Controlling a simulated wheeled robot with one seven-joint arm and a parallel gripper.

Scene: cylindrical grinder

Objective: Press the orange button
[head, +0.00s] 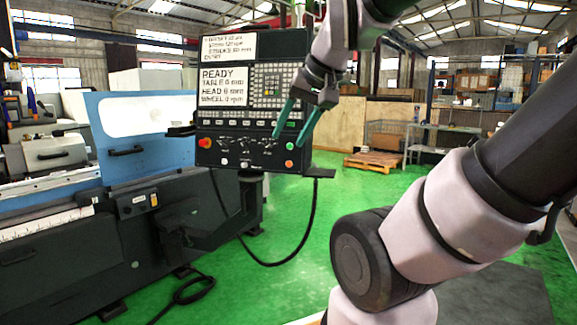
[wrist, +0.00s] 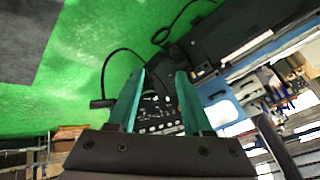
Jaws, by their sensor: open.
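The control panel (head: 262,120) is a dark upright box with a screen, keys and a lower row of knobs. The small orange button (head: 289,164) is at its lower right corner, just below a green button (head: 290,145). My gripper (head: 289,141) has two teal fingers, spread apart and empty, pointing down in front of the panel's right side, with the tips just above the orange button in the picture. In the wrist view, the open fingers (wrist: 160,75) frame part of the dark panel (wrist: 157,108). The orange button cannot be made out there.
A red button (head: 205,143) sits at the panel's lower left. A small ledge (head: 320,173) juts out at lower right, with a black cable (head: 312,215) hanging below. The blue and grey grinder (head: 120,180) stands left.

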